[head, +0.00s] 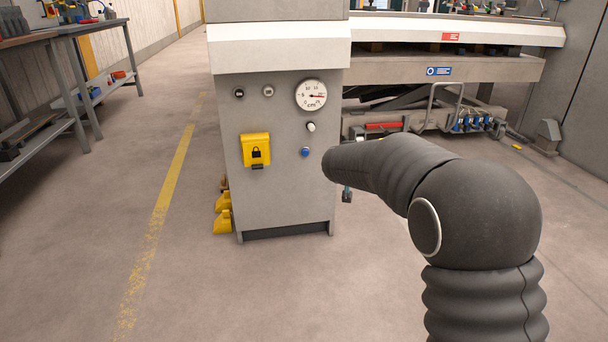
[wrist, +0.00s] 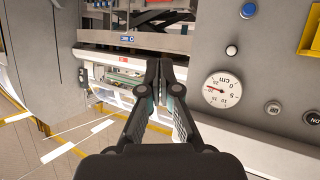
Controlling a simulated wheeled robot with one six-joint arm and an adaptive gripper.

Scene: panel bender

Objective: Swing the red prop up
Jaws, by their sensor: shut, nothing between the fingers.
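The red prop (head: 383,126) is a short red bar lying nearly level under the machine's bed, in the head view just behind my forearm. I cannot make it out clearly in the wrist view. My gripper (wrist: 160,70) is shut, with its fingertips together and nothing between them. In the head view my arm hides most of it; only a small dark part (head: 347,195) shows below the arm's end. The gripper is in front of the machine near the grey cabinet, apart from the prop.
The grey control cabinet (head: 286,205) stands close on the left, with a gauge (head: 311,95), knobs and a yellow lock box (head: 256,150). Pipes and blue-handled valves (head: 470,124) sit right of the prop. A workbench (head: 65,33) is far left. The front floor is clear.

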